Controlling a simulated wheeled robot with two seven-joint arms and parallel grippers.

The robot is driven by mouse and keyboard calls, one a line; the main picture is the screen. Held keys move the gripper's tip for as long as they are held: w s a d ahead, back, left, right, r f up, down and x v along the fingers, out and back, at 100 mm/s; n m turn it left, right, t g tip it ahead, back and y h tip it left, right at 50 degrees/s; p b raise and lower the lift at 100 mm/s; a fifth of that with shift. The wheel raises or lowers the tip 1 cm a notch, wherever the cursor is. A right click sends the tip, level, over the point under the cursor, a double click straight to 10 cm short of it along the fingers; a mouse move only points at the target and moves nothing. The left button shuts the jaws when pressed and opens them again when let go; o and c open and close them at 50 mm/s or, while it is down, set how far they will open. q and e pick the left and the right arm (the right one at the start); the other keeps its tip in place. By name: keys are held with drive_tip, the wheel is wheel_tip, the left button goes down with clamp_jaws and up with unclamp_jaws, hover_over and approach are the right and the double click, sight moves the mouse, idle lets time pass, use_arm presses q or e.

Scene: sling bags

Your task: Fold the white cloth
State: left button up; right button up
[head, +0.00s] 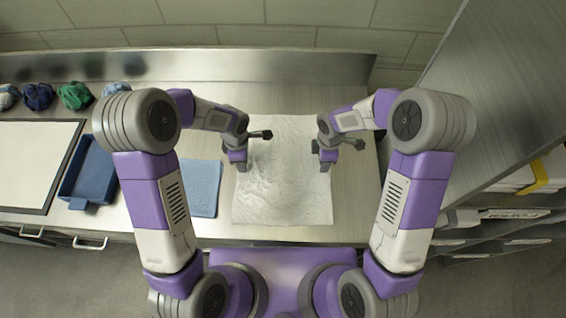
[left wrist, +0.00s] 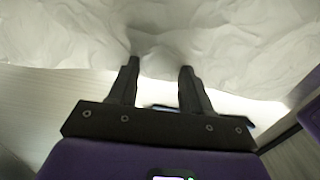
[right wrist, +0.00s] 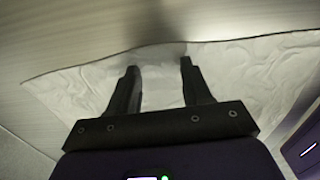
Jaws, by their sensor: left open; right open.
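The white cloth (head: 285,195) lies spread out and wrinkled on the counter in front of me, roughly rectangular. My left gripper (head: 254,150) is open and empty over the left part of the cloth. In the left wrist view the left fingers (left wrist: 160,70) point at a cloth edge, with wrinkled cloth (left wrist: 220,35) filling the top. My right gripper (head: 342,156) is open at the cloth's right edge. In the right wrist view the right fingers (right wrist: 157,66) are over the cloth (right wrist: 245,70), close to its edge. I cannot tell whether the fingers touch it.
A blue folded cloth (head: 201,188) lies left of the white cloth. Further left are a blue tray (head: 88,172), a dark-framed white board (head: 35,165) and several small rolled cloths (head: 74,95). A tall grey cabinet (head: 500,80) and shelves (head: 495,222) stand at the right.

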use_arm(q)
drive_tip(key=shift+f, duration=0.1)
clamp_jaws()
use_arm(e)
drive_tip(key=shift+f, duration=0.1)
clamp_jaws()
